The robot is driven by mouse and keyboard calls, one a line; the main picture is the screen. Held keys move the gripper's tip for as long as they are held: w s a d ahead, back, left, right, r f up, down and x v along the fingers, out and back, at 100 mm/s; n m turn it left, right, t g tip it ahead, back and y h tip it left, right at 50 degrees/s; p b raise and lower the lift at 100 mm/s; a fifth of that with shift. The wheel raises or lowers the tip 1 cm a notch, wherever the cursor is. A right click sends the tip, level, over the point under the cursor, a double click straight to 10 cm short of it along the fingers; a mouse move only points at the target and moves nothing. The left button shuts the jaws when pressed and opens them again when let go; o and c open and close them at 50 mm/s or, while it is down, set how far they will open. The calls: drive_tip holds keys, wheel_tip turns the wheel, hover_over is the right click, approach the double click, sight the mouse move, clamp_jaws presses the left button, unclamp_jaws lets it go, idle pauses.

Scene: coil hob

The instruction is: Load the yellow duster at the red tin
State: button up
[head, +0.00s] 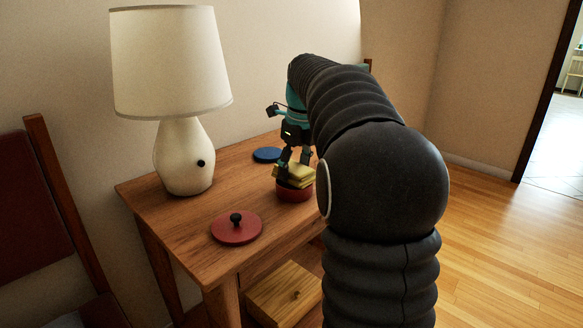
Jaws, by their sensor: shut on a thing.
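The yellow duster (303,171) is a folded cloth at the top of the red tin (294,193). The tin is round and open, standing on the wooden table near its right side. My gripper (284,176) points down and is shut on the duster, right over the tin. The duster shows above the rim; how far it reaches inside is hidden. My arm covers the table to the right of the tin.
A red lid with a black knob (236,229) lies at the table's front. A blue disc (267,155) lies behind the tin. A white lamp (184,160) stands at the left.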

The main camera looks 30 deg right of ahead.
sight(294, 167)
drive_tip(key=shift+f, duration=0.35)
idle(2.1)
drive_tip(key=shift+r, duration=0.1)
wheel_tip(294, 167, up, 3)
drive_tip(key=p, duration=0.3)
drive_tip(key=shift+r, duration=2)
